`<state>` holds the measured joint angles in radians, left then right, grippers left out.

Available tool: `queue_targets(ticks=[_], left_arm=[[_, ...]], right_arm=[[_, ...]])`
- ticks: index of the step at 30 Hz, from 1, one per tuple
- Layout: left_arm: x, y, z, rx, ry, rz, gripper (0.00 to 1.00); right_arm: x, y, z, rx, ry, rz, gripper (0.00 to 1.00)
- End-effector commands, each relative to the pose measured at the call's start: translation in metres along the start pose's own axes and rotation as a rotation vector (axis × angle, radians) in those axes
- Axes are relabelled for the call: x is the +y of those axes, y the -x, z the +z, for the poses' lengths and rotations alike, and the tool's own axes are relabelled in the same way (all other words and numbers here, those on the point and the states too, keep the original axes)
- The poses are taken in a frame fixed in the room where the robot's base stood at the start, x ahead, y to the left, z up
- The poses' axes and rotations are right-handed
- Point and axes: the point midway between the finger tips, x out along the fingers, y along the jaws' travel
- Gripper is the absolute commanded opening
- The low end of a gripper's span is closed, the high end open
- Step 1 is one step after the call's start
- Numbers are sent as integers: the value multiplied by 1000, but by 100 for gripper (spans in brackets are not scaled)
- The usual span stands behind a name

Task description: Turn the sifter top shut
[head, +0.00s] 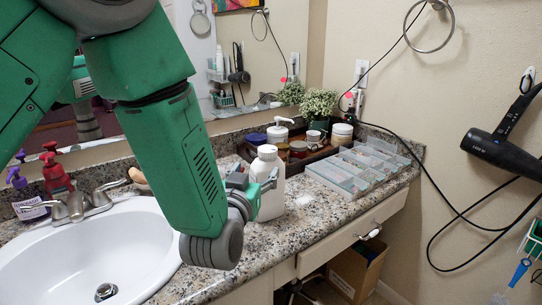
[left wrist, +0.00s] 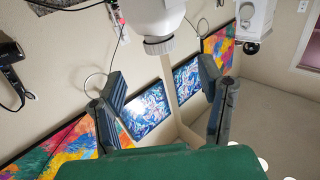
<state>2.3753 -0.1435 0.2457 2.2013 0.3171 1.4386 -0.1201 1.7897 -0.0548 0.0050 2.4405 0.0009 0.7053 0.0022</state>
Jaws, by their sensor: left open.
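A white bottle (head: 268,190) with a white top (head: 267,153) stands upright on the granite counter, right of the sink. I cannot tell whether a finger touches the bottle. My right gripper is in neither view.
A dark tray (head: 245,150) with jars and a pump bottle stands behind the bottle. A compartment organizer (head: 358,168) lies to the right. The sink (head: 95,255), faucet and soap bottles are left. A hair dryer (head: 505,140) hangs on the right wall with its cord.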

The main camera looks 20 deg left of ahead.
Motion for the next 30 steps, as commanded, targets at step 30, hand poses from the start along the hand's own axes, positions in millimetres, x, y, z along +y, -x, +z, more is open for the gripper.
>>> queue_targets(ticks=[30], left_arm=[[0,-106,0,-1,3,1,41]], right_arm=[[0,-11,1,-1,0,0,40]])
